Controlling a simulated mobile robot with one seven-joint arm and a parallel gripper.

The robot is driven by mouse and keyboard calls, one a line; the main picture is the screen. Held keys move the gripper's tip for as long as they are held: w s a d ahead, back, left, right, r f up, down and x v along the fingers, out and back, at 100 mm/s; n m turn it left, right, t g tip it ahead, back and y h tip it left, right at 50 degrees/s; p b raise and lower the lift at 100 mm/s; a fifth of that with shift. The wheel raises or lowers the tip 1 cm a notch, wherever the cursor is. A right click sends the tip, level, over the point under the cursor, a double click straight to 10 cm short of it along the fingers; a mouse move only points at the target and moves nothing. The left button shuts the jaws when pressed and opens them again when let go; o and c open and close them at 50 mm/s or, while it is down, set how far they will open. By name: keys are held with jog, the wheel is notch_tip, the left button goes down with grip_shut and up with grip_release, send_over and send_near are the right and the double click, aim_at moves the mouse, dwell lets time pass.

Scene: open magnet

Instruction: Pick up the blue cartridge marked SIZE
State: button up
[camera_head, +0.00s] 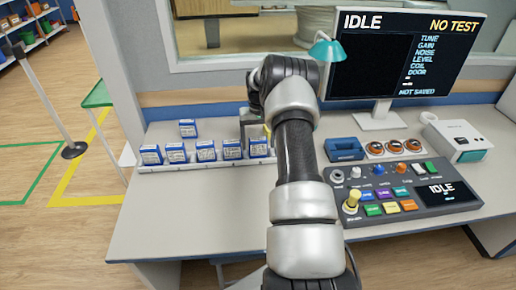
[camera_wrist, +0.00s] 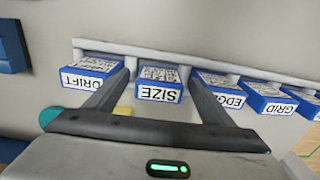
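The blue cartridge marked SIZE (camera_wrist: 160,88) sits in a pale rack in the middle of the wrist view, its white label facing me. My gripper (camera_wrist: 158,78) is open, with one finger to the left and one to the right of this cartridge. I see no clear grip on it, and whether a finger touches it I cannot tell. In the head view the row of blue cartridges (camera_head: 206,151) stands on the desk left of my arm. Their labels are too small to read there, and my arm and gripper partly cover the row's right end.
In the wrist view, cartridge DRIFT (camera_wrist: 92,72) is close by the left finger and EDGE (camera_wrist: 218,90) by the right. GRID (camera_wrist: 268,97) is farther right. A loose blue cartridge (camera_head: 188,128) lies behind the row. A blue case (camera_head: 344,149) and control panel (camera_head: 408,190) are to the right.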

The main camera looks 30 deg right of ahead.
jog(key=c, duration=1.1)
jog(key=shift+r, duration=0.1)
